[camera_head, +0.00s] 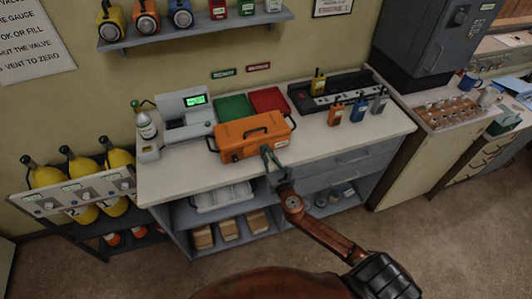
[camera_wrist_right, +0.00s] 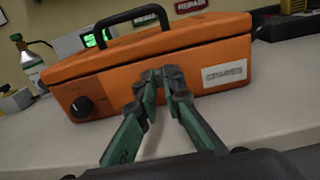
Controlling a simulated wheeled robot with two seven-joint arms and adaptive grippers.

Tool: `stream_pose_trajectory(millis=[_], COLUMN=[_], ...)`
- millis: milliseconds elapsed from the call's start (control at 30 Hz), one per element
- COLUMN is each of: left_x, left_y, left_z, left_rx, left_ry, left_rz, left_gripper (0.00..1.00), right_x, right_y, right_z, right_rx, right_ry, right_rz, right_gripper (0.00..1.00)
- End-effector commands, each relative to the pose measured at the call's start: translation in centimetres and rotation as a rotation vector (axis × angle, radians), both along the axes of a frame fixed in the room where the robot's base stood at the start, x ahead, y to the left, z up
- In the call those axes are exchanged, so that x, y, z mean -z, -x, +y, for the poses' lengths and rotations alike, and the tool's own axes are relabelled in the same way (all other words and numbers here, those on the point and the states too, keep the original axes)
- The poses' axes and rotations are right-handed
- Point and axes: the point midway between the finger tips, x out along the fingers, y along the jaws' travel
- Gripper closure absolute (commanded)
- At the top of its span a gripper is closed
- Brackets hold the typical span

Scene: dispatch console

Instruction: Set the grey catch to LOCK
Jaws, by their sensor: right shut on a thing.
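An orange case (camera_head: 232,132) with a black top handle sits on the white counter. The wrist view shows its front face (camera_wrist_right: 120,85), with a round black knob (camera_wrist_right: 82,107) at left and a white label plate (camera_wrist_right: 224,74) at right. My right gripper (camera_head: 267,150) reaches the front of this case. In the wrist view its green fingers with dark tips (camera_wrist_right: 160,76) are close together at the middle of the front, just below the lid edge. They are shut on the grey catch, which the fingertips mostly hide; I cannot read its position. My left gripper is not in view.
A green tray (camera_head: 234,106) and a red tray (camera_head: 270,98) lie behind the case. A scale with a green display (camera_head: 196,100) and a bottle (camera_head: 144,122) stand left. Several handheld radios (camera_head: 358,110) stand right. The counter's front strip is clear.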

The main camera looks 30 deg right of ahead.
Motion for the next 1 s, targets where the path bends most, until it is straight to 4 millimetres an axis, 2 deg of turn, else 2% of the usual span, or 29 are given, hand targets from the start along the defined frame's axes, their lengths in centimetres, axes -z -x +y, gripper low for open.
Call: stream_pose_trajectory(millis=[167, 400, 633, 667, 700, 900, 1000], left_x=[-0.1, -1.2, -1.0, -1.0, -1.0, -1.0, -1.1], left_y=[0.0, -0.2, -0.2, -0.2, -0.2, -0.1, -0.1], left_z=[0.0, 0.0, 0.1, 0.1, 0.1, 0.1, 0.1], left_rx=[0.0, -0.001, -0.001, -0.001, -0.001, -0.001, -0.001], left_ry=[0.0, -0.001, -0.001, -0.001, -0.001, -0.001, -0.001], left_rz=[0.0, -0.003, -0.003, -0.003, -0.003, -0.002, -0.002], left_gripper=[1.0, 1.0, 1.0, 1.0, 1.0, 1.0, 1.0], right_x=[0.0, -0.1, 0.0, 0.0, 0.0, 0.0, 0.0], right_y=[0.0, -0.6, -0.6, -0.6, -0.6, -0.6, -0.6], right_z=[0.2, 2.8, 2.8, 2.8, 2.8, 2.8, 2.8], right_rx=[0.0, 0.0, -0.001, -0.001, -0.001, 0.0, 0.0], right_ry=[-0.001, -0.002, 0.0, 0.0, 0.0, 0.0, 0.0], right_rz=[0.001, 0.001, 0.0, 0.0, 0.0, 0.0, 0.0], right_gripper=[1.0, 1.0, 1.0, 0.9, 0.87, 0.74, 0.74])
